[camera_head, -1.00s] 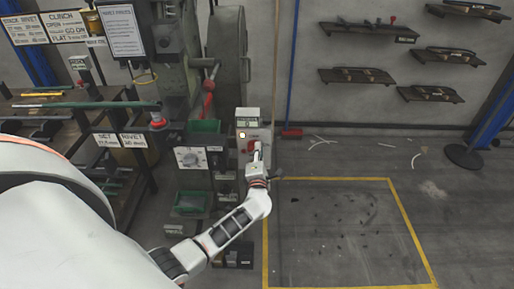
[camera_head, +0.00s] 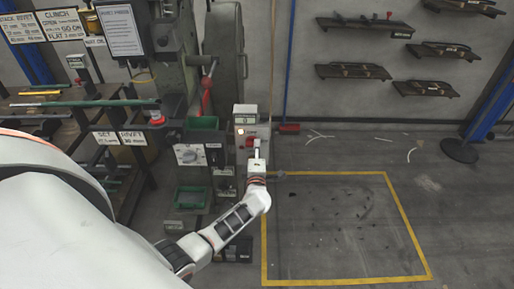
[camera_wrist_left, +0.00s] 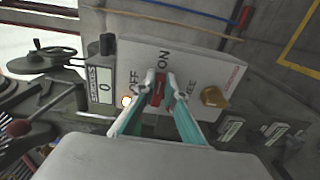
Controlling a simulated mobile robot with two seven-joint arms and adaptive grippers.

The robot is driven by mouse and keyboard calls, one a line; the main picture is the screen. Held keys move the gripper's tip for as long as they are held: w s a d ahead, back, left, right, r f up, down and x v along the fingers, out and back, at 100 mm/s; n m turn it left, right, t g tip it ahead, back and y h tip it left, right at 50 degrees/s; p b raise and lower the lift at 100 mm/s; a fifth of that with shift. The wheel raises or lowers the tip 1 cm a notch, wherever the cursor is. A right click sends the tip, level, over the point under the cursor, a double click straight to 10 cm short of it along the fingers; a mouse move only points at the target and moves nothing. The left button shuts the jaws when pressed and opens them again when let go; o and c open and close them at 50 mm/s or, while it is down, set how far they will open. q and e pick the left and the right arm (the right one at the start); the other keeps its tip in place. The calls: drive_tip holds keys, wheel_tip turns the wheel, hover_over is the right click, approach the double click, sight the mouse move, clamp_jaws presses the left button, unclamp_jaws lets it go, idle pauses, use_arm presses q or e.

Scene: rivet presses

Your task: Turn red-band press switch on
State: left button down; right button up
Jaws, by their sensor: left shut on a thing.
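A pale control box (camera_head: 239,118) stands beside the green-grey press (camera_head: 226,55). In the left wrist view the box face (camera_wrist_left: 205,68) carries OFF, ON and a partly hidden label around a red switch (camera_wrist_left: 159,90). My left gripper (camera_head: 256,146) is at the box front, and in the left wrist view its fingertips (camera_wrist_left: 160,86) are closed on the switch from both sides. The switch bar lies roughly in line with the ON label; the fingers partly hide it. A lamp (camera_wrist_left: 126,101) on the box glows. I cannot make out a red band. My right gripper is not in view.
A counter (camera_wrist_left: 102,86) reading 0 sits beside the box, and a brass-coloured knob (camera_wrist_left: 214,97) is on its face. A red-handled lever (camera_head: 207,92) hangs left of the box. The yellow-marked floor area (camera_head: 264,235) to the right holds only small debris.

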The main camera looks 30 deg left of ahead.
use_arm(q)
drive_tip(key=shift+f, duration=0.1)
drive_tip(key=c, duration=2.1)
unclamp_jaws()
drive_tip(key=v, duration=1.2)
drive_tip(key=shift+s, duration=0.15)
